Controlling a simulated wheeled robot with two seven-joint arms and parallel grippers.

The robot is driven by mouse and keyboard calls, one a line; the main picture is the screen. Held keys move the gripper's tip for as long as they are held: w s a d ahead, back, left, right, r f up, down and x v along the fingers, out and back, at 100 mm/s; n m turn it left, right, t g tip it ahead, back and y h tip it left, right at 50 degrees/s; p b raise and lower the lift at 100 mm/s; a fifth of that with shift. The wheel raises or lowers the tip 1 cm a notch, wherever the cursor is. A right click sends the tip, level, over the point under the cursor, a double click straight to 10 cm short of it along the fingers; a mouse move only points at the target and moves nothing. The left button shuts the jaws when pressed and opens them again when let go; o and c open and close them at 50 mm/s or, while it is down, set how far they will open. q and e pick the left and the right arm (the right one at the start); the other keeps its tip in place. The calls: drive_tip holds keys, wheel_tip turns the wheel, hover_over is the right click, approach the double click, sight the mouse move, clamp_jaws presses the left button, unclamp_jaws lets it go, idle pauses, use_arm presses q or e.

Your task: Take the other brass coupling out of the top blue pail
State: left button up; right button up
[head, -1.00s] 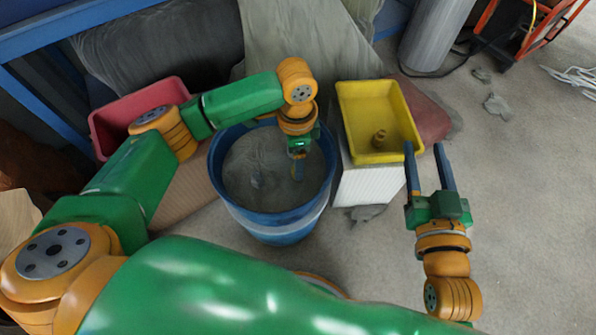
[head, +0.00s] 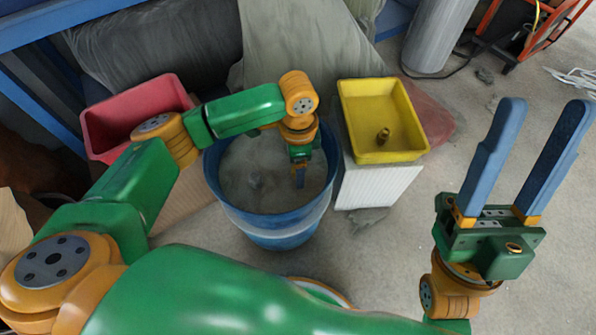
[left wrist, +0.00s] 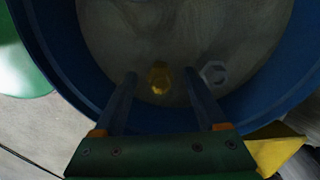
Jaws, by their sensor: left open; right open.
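The blue pail (head: 272,226) stands upright left of the yellow tray. My left gripper (head: 300,180) points down inside it, open. In the left wrist view a brass coupling (left wrist: 160,78) lies on the pail's grey floor, seen between the spread fingertips of the left gripper (left wrist: 160,74); I cannot tell how far above it they are. In the head view this coupling is not clearly visible. Another brass coupling (head: 383,136) stands in the yellow tray (head: 350,98). My right gripper (head: 545,104) is open and empty, raised at the right.
A pale hex nut (left wrist: 214,72) lies in the pail beside the right-hand finger. The yellow tray sits on a white box (head: 375,186). A red bin (head: 100,135) stands at the back left. The concrete floor (head: 470,130) right of the tray is mostly clear.

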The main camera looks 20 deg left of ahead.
use_arm(q)
drive_tip(key=shift+f, duration=0.1)
clamp_jaws()
idle(0.3)
